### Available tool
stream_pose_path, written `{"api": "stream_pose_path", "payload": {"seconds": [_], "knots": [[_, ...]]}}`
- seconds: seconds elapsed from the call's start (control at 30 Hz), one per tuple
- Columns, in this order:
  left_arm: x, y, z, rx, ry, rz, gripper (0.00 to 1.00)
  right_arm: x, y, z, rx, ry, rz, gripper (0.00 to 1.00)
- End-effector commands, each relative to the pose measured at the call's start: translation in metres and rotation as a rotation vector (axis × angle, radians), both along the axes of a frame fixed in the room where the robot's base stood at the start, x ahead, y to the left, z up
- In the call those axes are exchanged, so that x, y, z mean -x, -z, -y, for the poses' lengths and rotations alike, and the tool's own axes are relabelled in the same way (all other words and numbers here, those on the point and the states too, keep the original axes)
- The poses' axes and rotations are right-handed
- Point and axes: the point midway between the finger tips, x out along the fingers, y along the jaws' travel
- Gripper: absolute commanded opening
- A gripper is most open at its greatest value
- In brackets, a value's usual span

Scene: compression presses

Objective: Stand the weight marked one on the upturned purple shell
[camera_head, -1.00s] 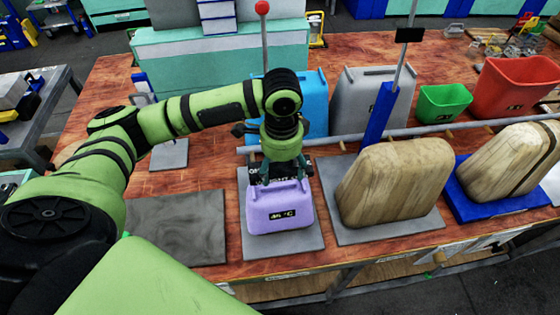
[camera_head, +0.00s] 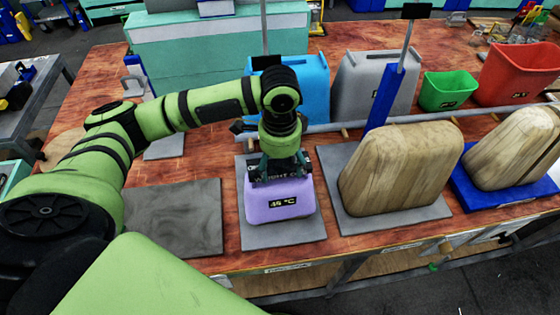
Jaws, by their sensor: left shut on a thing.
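The upturned purple shell (camera_head: 284,205), with a "45 °C" label on its front, stands on a grey plate in the middle of the bench. My left gripper (camera_head: 280,172) is directly above it, pointing down. It is shut on a dark weight (camera_head: 287,178) with white lettering that reads "WEIGHT" and a cut-off second word. The weight is right at the top of the shell and covers its upper edge. I cannot tell whether its underside touches the shell. My right gripper is not in view.
A large wooden block form (camera_head: 400,170) stands close right of the shell, and another (camera_head: 515,150) farther right on a blue plate. Blue (camera_head: 303,88) and grey (camera_head: 375,85) shells, a green bin (camera_head: 446,91) and a red bin (camera_head: 520,82) stand behind. A bare dark plate (camera_head: 172,220) lies left.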

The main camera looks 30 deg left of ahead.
Motion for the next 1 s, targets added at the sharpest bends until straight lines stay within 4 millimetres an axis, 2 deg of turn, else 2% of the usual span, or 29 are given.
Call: {"api": "stream_pose_path", "payload": {"seconds": [0.3,1.0], "knots": [[-0.0017,-0.0014,0.0005,0.002,0.000,0.007,0.17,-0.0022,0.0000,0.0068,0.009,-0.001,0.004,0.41],[-0.0016,0.0073,0.0004,0.001,0.000,0.006,0.17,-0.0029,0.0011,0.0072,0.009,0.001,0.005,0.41]]}}
